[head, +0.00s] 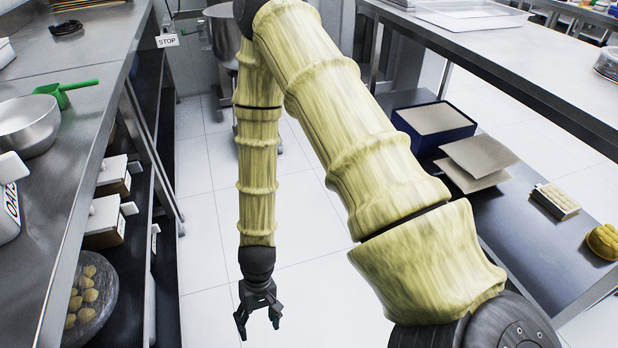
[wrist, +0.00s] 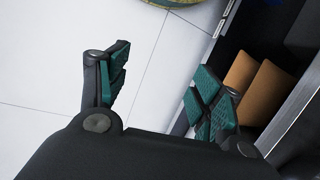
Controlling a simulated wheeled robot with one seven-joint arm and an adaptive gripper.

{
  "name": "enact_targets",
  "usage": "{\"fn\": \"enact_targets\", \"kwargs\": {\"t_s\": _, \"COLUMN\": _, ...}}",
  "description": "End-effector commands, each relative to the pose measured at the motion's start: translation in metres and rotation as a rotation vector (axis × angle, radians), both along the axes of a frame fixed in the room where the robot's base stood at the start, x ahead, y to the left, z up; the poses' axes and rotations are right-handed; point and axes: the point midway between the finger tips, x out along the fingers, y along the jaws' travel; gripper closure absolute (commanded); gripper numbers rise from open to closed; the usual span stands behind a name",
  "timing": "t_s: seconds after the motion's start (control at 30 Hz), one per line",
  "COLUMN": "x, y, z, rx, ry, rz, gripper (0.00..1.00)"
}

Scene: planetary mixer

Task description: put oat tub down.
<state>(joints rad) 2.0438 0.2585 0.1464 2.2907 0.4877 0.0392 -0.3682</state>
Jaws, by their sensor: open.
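A white tub with the dark letters "OA" showing (head: 8,212), seemingly the oat tub, stands upright on the left steel counter, cut off by the left edge of the head view. My gripper (head: 259,327) hangs pointing down over the tiled floor in the aisle, to the right of that counter and well apart from the tub. It is open and empty. In the wrist view its two green-padded fingers (wrist: 162,92) are spread with only floor between them. The tub does not show in the wrist view.
The left counter (head: 90,150) bears a steel bowl (head: 28,124) and a green scoop (head: 66,91). Bins and a tray of dough balls (head: 85,300) sit below. A blue box (head: 434,122) and boards lie on the right lower shelf. The aisle floor (head: 205,255) is clear.

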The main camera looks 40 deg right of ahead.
Motion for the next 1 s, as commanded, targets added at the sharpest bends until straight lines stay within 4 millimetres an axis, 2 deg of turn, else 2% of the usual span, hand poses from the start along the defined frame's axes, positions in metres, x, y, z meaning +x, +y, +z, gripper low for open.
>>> {"fn": "enact_targets", "kwargs": {"t_s": 0.03, "x": -0.017, "y": -0.010, "z": -0.014, "rx": -0.047, "ry": -0.001, "rz": 0.023, "gripper": 0.34}}
{"fn": "enact_targets", "kwargs": {"t_s": 0.2, "x": -0.061, "y": -0.039, "z": -0.049, "rx": -0.173, "ry": -0.049, "rz": 0.096, "gripper": 0.34}}
{"fn": "enact_targets", "kwargs": {"t_s": 0.33, "x": -0.089, "y": -0.053, "z": -0.067, "rx": -0.224, "ry": -0.101, "rz": 0.147, "gripper": 0.34}}
{"fn": "enact_targets", "kwargs": {"t_s": 0.5, "x": -0.115, "y": -0.059, "z": -0.078, "rx": -0.239, "ry": -0.164, "rz": 0.194, "gripper": 0.34}}
{"fn": "enact_targets", "kwargs": {"t_s": 0.7, "x": -0.128, "y": -0.062, "z": -0.082, "rx": -0.231, "ry": -0.200, "rz": 0.214, "gripper": 0.34}}
{"fn": "enact_targets", "kwargs": {"t_s": 1.0, "x": -0.128, "y": -0.062, "z": -0.082, "rx": -0.230, "ry": -0.205, "rz": 0.213, "gripper": 0.34}}
